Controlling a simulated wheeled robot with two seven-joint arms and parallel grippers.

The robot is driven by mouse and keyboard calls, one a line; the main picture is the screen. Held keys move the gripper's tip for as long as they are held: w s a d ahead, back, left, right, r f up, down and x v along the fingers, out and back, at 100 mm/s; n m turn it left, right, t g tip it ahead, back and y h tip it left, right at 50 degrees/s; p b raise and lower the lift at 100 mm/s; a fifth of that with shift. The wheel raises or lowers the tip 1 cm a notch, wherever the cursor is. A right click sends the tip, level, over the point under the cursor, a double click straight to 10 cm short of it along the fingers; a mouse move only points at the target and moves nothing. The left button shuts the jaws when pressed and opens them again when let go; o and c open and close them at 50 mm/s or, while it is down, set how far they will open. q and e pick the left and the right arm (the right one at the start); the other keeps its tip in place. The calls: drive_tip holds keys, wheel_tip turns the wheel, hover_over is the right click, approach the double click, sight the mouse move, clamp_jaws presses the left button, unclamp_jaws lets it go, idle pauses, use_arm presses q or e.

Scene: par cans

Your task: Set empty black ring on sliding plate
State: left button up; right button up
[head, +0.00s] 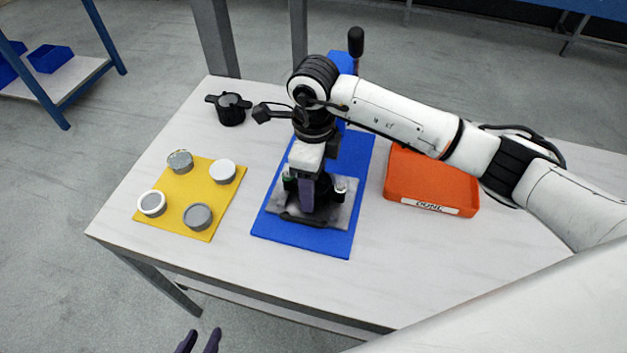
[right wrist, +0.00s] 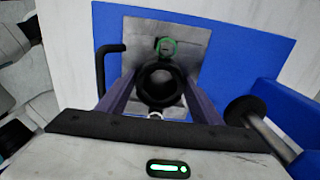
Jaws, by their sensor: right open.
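The grey sliding plate (head: 345,213) lies on the blue base of the press (head: 357,150) in the head view. In the right wrist view, the black ring (right wrist: 160,86) is over the plate (right wrist: 190,42), between the two purple fingers of my right gripper (right wrist: 160,98). These fingers are open, one on each side of the ring. Its centre looks dark, and I cannot tell contact with the plate. A green-ringed post (right wrist: 166,46) stands beside it. My left gripper (head: 199,343) shows only its purple fingertips, apart and empty, below the table's front edge.
A yellow mat (head: 205,170) at left holds several grey and white round cans. A black two-handled piece (head: 230,108) stands behind it. An orange labelled crate (head: 425,180) is right of the press. The table between mat and press is clear.

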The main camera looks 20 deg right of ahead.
drive_tip(key=shift+o, duration=0.4)
drive_tip(key=o, duration=0.5)
drive_tip(key=shift+c, duration=0.2)
wheel_tip(320, 180, up, 10)
drive_tip(key=shift+r, duration=0.15)
